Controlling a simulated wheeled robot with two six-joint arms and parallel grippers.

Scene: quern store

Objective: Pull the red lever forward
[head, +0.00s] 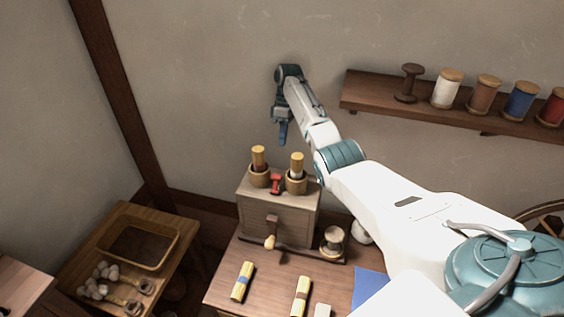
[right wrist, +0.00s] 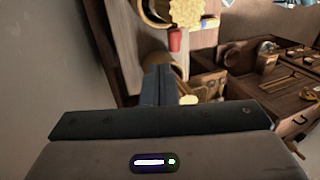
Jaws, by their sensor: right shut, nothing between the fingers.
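The red lever (head: 276,184) stands on top of a grey-brown wooden box (head: 280,220), between two round wooden cups that hold yellow-topped bundles. My right gripper (head: 283,134) points down above and behind the lever, apart from it, with its fingers shut and empty. In the right wrist view the shut fingers (right wrist: 159,84) lie just below the red lever (right wrist: 175,40) in the picture, and the lever's base is partly hidden. My left gripper is not in view.
The left cup (head: 259,178) and right cup (head: 296,183) flank the lever closely. A wall shelf (head: 365,95) with several spools is at the right. Bundles lie on the table (head: 225,290) in front. A tray (head: 120,262) stands at lower left.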

